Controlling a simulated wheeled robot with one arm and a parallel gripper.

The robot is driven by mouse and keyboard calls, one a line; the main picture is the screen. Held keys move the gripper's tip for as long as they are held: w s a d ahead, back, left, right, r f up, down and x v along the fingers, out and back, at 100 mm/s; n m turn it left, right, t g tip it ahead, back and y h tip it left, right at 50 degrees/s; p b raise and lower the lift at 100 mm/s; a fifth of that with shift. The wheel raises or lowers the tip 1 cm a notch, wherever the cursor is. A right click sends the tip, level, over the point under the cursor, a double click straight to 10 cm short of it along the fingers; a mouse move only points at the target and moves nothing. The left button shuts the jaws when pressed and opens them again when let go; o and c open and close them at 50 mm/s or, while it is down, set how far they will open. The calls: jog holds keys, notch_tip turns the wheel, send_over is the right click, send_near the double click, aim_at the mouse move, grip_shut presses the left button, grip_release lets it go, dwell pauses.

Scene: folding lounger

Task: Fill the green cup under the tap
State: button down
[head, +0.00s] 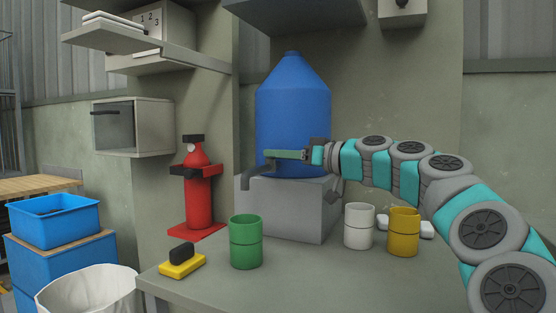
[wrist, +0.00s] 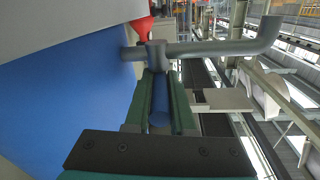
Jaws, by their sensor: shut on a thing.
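The green cup (head: 246,243) stands upright on the table near its front edge. The grey tap (head: 247,181) sticks out from the low part of the blue water tank (head: 293,100). In the head view its spout is above the cup, but I cannot tell whether they line up in depth. No water shows. My gripper (head: 274,155) is at the tap, apart from the cup, and is shut on the tap's handle. In the wrist view the tap's bent pipe (wrist: 215,48) crosses beyond my fingertips (wrist: 158,80), and the bluish handle (wrist: 160,103) lies between the fingers.
The tank stands on a grey block (head: 285,208). A white cup (head: 359,226) and a yellow cup (head: 404,233) stand to the right. The front middle of the table is clear.

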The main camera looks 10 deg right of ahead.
jog(key=shift+w+r, duration=0.1)
jog(key=shift+d+r+n+g+y, duration=0.1)
jog(key=shift+d+n+g+y, duration=0.05)
jog(key=shift+n+g+y, duration=0.55)
jog(key=shift+g, duration=0.1)
jog(key=shift+f, duration=0.2)
jog(key=c, duration=0.8)
grip_release()
jog(key=shift+o, duration=0.2)
jog(key=v, duration=0.8)
